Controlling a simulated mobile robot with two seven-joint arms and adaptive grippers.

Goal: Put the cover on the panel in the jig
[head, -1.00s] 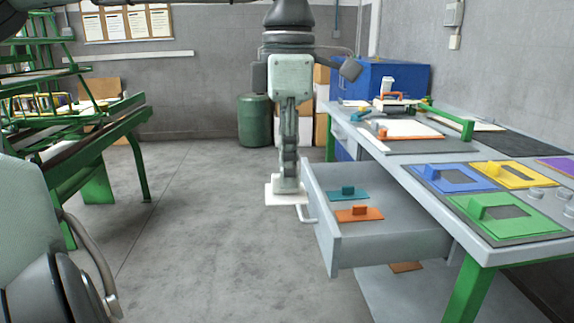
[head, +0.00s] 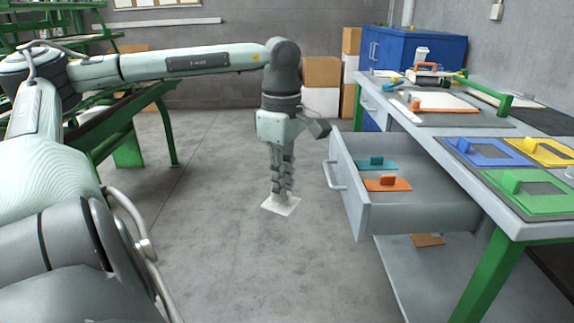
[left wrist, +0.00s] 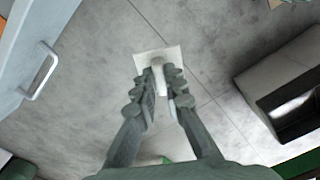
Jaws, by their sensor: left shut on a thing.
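My left gripper (head: 281,190) hangs fingers-down over open floor, left of the workbench. It is shut on a flat white cover (head: 282,205), gripped by its raised handle. In the left wrist view the cover (left wrist: 172,55) and handle (left wrist: 157,72) show between the fingertips. On the far part of the bench lies a pale panel (head: 450,101) on a dark base, with an orange block at its front and a green bar (head: 487,92) beside it; this looks like the jig. My right gripper is not in view.
The drawer (head: 408,212) stands open, holding a teal cover (head: 376,163) and an orange cover (head: 387,184). Blue (head: 487,152), yellow (head: 540,151) and green (head: 530,191) framed plates lie on the bench. A green-framed rack (head: 110,140) stands left. The floor between is clear.

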